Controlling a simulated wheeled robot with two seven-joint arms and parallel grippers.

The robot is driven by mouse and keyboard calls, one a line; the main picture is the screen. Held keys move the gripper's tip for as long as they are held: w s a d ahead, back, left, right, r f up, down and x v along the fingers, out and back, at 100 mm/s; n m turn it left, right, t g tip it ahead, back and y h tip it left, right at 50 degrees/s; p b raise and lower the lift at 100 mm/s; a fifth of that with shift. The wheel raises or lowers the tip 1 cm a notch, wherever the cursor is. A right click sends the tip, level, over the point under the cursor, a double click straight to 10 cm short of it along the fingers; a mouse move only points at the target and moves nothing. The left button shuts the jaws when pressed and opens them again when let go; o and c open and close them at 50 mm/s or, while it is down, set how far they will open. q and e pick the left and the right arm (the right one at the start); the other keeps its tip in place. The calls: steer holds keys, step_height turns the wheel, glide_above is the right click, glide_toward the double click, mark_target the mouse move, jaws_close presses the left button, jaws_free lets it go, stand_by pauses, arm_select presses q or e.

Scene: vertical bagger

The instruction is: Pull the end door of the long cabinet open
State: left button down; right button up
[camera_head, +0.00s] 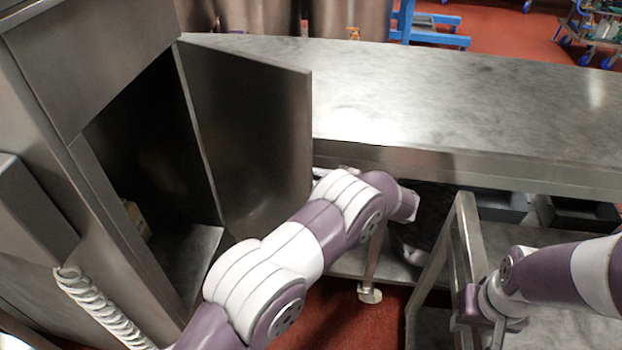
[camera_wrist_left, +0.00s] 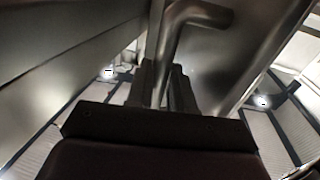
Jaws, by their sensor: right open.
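The long cabinet (camera_head: 75,60) stands at the left, with a dark opening in its end. Its grey metal end door (camera_head: 255,130) stands swung well out from the opening, inner face towards the head camera. My left arm passes in front of the door's lower edge, and its gripper is hidden in the head view. In the left wrist view, my left gripper (camera_wrist_left: 166,88) has its dark fingers on both sides of a bent metal door handle (camera_wrist_left: 195,14), closed on its bar. My right gripper (camera_head: 487,318) is open and empty at the lower right, beside a metal frame.
A long steel table (camera_head: 430,95) runs behind and right of the door, close to its free edge. A metal frame (camera_head: 466,235) stands below it, near my right gripper. A coiled white hose (camera_head: 95,305) hangs at the cabinet's front. Red floor shows between.

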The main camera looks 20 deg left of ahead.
arm_select(q)
steer(key=c, duration=1.1)
jaws_free()
steer(key=shift+a, duration=0.35)
steer(key=shift+s+a, duration=0.1)
steer(key=shift+a, duration=0.25)
steer(key=d+b, duration=0.1)
steer(key=d, duration=0.6)
steer(key=shift+s+d, duration=0.25)
steer(key=shift+s, duration=0.05)
arm_select(e)
steer(key=shift+a+f, duration=0.3)
steer(key=shift+f, duration=0.15)
